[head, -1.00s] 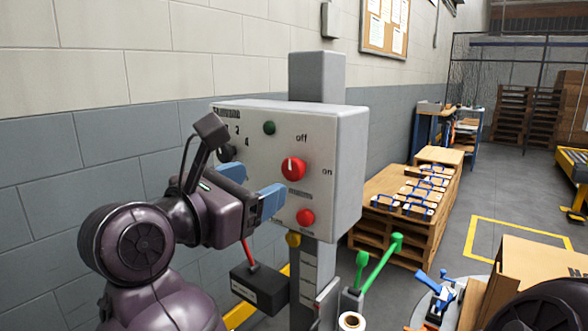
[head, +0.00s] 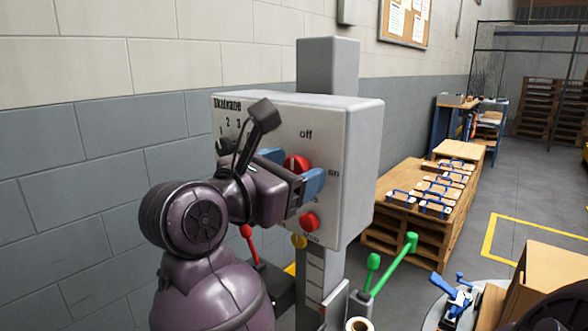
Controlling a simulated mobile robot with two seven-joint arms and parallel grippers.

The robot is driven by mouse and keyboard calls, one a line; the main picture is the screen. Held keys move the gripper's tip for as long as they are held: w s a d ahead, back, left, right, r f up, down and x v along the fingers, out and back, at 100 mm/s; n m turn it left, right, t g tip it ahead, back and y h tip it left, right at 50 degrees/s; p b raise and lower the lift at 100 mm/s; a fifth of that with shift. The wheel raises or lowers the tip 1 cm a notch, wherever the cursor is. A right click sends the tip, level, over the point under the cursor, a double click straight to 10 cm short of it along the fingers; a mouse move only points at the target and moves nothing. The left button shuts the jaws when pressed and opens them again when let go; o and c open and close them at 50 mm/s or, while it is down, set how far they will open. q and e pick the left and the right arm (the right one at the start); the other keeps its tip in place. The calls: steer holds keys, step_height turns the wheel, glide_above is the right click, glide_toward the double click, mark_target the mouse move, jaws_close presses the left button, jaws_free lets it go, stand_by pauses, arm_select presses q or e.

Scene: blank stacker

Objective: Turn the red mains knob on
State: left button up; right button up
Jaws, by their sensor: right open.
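The red mains knob (head: 297,162) is on the front of the grey control box (head: 355,170), with "off" printed above it and "on" to its right. Its upper part shows; the rest, and its pointer mark, are hidden behind my gripper.
A red button (head: 309,221) and a yellow button (head: 299,241) sit below the knob. A red-handled lever (head: 248,243) and green levers (head: 392,264) stand below the box. Pallets with blue-handled boards (head: 425,190) are to the right.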

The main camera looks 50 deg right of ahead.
steer(key=c, duration=0.9)
arm_select(q)
steer(key=shift+s+f, duration=0.1)
steer(key=shift+f, duration=0.05)
arm_select(e)
steer(key=shift+f+m, duration=0.1)
steer(key=shift+m, duration=0.2)
arm_select(q)
steer(key=w+t+b, duration=0.1)
steer(key=b, duration=0.3)
steer(key=w+d+f+m+b, duration=0.1)
steer(key=b, duration=0.3)
steer(key=shift+w+t+h+b, duration=0.1)
steer(key=shift+t+h+b, duration=0.2)
steer(key=shift+t+b, duration=0.1)
arm_select(e)
steer(key=m, duration=1.7)
arm_select(q)
steer(key=shift+a, duration=0.1)
arm_select(e)
steer(key=shift+m, duration=0.3)
